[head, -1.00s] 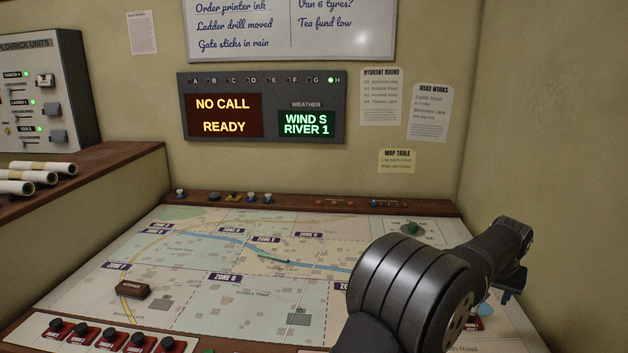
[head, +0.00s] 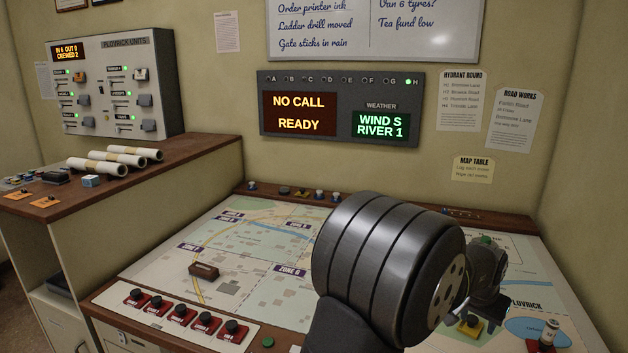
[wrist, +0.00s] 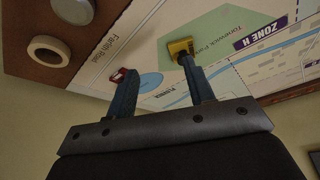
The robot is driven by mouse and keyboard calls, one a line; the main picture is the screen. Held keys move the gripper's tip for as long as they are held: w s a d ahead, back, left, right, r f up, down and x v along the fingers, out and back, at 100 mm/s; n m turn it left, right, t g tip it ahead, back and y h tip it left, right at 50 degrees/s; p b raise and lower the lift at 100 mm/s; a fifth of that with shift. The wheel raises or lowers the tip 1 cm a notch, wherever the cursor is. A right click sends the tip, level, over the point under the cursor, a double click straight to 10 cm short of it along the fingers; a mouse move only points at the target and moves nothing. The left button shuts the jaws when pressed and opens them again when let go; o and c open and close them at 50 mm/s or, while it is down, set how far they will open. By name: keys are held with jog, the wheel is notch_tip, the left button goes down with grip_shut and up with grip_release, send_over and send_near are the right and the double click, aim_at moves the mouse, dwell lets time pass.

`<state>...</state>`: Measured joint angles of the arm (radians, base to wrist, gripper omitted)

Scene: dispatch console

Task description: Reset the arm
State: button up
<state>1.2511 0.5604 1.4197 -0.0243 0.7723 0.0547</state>
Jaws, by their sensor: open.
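My arm (head: 388,262) crosses the right half of the map table (head: 225,240) in the head view. Its large dark joint hides part of the map. My gripper shows in the wrist view (wrist: 157,72), open, with two blue-grey fingers apart and nothing seen between them. A yellow piece (wrist: 180,47) lies by the right fingertip in that view; I cannot tell whether they touch. A small red piece (wrist: 119,75) is near the left fingertip. A yellow piece also shows below the arm's end in the head view (head: 471,326).
A brown block (head: 204,271) stands on the map's left part. Several black knobs on red bases (head: 182,316) line the front edge. White rolls (head: 110,160) lie on the left ledge beside the units panel (head: 120,85). The call board (head: 340,110) reads "NO CALL READY".

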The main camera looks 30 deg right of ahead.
jog(key=w+a+f, duration=0.2)
jog(key=w+f, duration=0.2)
jog(key=w, duration=0.4)
jog(key=shift+a+f, duration=0.2)
jog(key=s+d+r, duration=0.3)
jog(key=s+d, duration=0.2)
jog(key=s, duration=0.2)
jog(key=s+d+r, duration=0.3)
jog(key=s+d, duration=0.2)
jog(key=s, duration=0.2)
jog(key=shift+d, duration=0.2)
